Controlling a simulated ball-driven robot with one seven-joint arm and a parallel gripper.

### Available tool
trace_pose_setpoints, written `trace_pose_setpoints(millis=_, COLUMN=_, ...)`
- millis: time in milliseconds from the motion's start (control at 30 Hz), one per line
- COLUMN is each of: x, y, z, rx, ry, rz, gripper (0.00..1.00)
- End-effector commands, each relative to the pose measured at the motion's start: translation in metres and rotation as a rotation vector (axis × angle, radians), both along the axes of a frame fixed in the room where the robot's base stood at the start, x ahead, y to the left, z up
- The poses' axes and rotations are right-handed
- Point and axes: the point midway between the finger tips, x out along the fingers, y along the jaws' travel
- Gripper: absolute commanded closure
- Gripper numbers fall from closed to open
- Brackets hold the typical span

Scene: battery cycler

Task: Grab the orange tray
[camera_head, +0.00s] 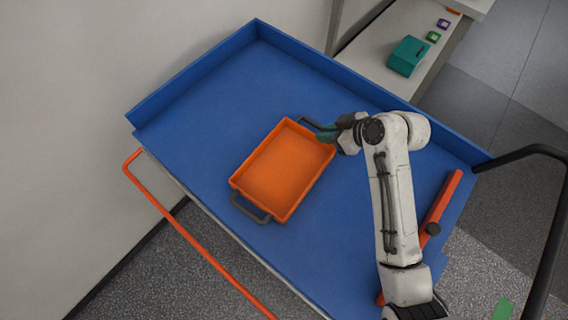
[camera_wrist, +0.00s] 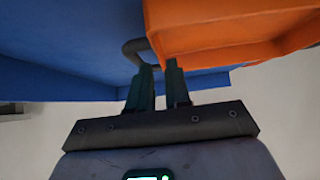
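The orange tray (camera_head: 285,168) lies flat on the blue tabletop of a cart, with one dark handle (camera_head: 250,208) at its near-left end and another (camera_head: 312,124) at its far-right end. My gripper (camera_head: 328,134) is at the far-right end, beside that handle and the tray's corner. In the wrist view, my two dark fingers (camera_wrist: 160,72) stand apart with a narrow gap between them. The far handle (camera_wrist: 133,50) and the tray's orange wall (camera_wrist: 215,55) are just beyond the tips. The fingertips hide part of the handle, so contact is unclear.
The blue cart top (camera_head: 215,95) has raised rims at the back and far left. An orange rail (camera_head: 195,243) runs along its near-left side. A red bar (camera_head: 440,208) lies at the right. A shelf behind holds a teal box (camera_head: 408,56). The tabletop left of the tray is clear.

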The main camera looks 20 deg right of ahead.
Motion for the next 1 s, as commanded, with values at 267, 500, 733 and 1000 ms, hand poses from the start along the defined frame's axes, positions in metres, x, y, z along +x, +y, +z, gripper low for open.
trace_pose_setpoints(millis=267, x=0.013, y=0.009, z=-0.013, rx=-0.002, ry=0.0, rz=0.0, gripper=0.82)
trace_pose_setpoints(millis=500, x=0.032, y=0.024, z=-0.035, rx=-0.003, ry=-0.001, rz=0.0, gripper=0.82)
trace_pose_setpoints(millis=733, x=0.038, y=0.028, z=-0.044, rx=-0.003, ry=-0.002, rz=-0.002, gripper=0.82)
trace_pose_setpoints(millis=1000, x=0.038, y=0.028, z=-0.043, rx=-0.003, ry=-0.002, rz=-0.002, gripper=0.93)
